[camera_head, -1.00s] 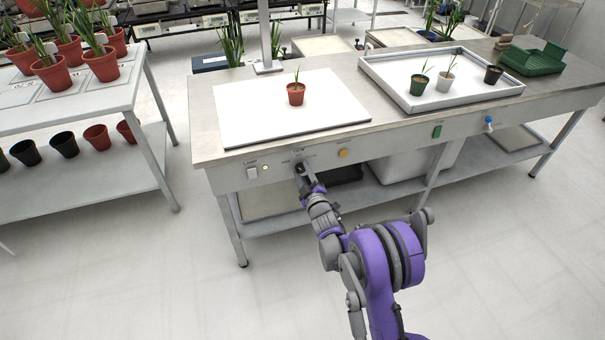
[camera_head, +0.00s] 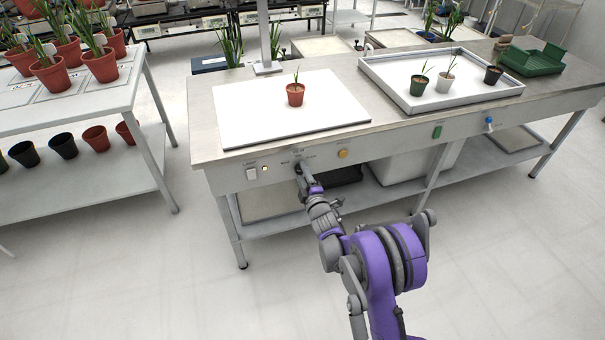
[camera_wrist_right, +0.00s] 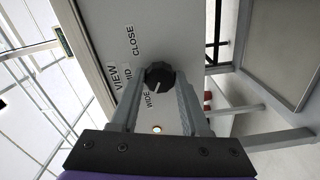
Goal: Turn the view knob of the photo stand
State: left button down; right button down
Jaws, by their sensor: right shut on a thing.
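The photo stand has a white board (camera_head: 250,115) on the bench's left part, with a post (camera_head: 265,40) behind it. The black view knob (camera_wrist_right: 160,74) is on the bench's front panel, below the board. In the right wrist view it has a pale pointer line and the labels VIEW, WIDE, MID and CLOSE beside it. The line slants toward the WIDE side; its exact setting is hard to tell. My right gripper (camera_head: 301,168) is shut on the knob, one finger on each side; in the head view it hides the knob. My left gripper is not in view.
A red pot with a plant (camera_head: 295,95) stands on the board. A white switch (camera_head: 251,173), an orange button (camera_head: 343,154) and a green switch (camera_head: 437,132) sit on the front panel. A tray (camera_head: 400,98) with small pots is at right. Floor before the bench is clear.

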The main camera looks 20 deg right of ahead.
jog(key=shift+c, duration=1.9)
grip_release()
jog(key=s, duration=1)
jog(key=shift+s+d+p, duration=0.15)
jog(key=shift+s+p, duration=0.25)
jog(key=shift+r, duration=0.1)
